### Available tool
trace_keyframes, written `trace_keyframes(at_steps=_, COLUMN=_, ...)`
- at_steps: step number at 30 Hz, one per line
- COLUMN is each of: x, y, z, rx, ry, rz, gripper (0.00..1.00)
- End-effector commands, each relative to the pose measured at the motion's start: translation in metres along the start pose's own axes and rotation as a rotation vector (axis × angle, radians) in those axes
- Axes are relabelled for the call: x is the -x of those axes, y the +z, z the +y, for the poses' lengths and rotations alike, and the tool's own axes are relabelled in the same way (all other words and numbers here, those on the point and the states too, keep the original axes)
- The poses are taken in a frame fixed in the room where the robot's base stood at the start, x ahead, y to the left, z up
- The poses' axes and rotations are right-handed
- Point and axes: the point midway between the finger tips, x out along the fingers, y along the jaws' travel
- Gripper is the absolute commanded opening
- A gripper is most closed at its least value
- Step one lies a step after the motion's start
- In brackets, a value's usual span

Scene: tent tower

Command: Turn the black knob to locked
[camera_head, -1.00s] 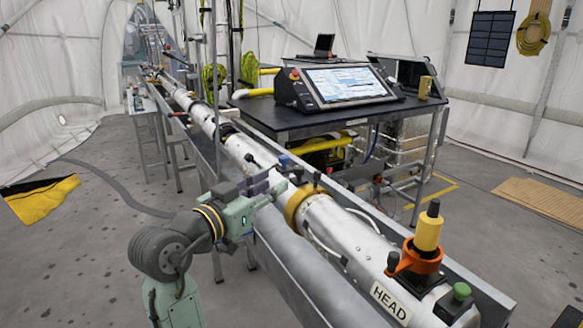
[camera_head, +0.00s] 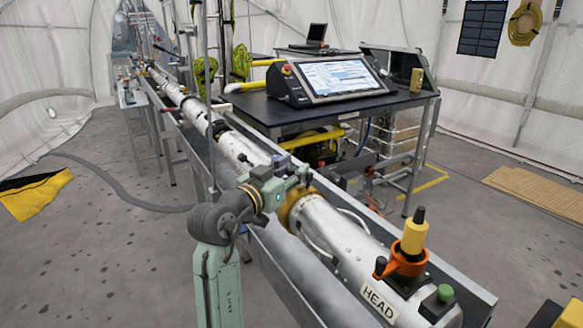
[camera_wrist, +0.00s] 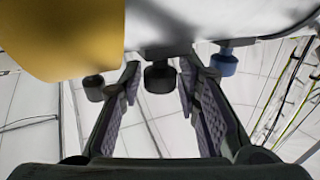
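In the wrist view a black knob (camera_wrist: 159,77) hangs from a dark mount under the metal tube, midway between the fingers of my gripper (camera_wrist: 158,88). The fingers stand open on either side of it, with a visible gap to each. Another dark knob (camera_wrist: 93,88) is to the left, partly behind the left finger, and a blue knob (camera_wrist: 224,62) is to the right. In the head view my gripper (camera_head: 301,174) is at the tube's side by a brass collar (camera_head: 290,206). It hides the knobs there. I cannot read any locked marking.
The long metal tube (camera_head: 330,225) lies in a grey trough. Its near end, labelled HEAD, carries an orange collar (camera_head: 402,263) with a yellow post and a green knob (camera_head: 445,292). A black table (camera_head: 400,108) with a console (camera_head: 340,78) stands behind. The floor at left is mostly clear.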

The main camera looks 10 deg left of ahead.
Motion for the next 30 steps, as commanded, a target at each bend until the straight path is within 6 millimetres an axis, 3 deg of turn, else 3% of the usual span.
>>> trace_keyframes(at_steps=4, x=0.0002, y=0.0001, z=0.0000, rx=0.000, ry=0.000, rz=0.000, gripper=0.29)
trace_keyframes(at_steps=17, x=0.0005, y=0.0000, z=0.0000, rx=0.000, ry=0.000, rz=0.000, gripper=0.00)
trace_keyframes(at_steps=24, x=0.0000, y=0.0021, z=-0.0010, rx=0.000, ry=0.019, rz=-0.002, gripper=0.00)
trace_keyframes(at_steps=30, x=-0.0003, y=0.0039, z=-0.0019, rx=0.002, ry=0.156, rz=-0.002, gripper=0.00)
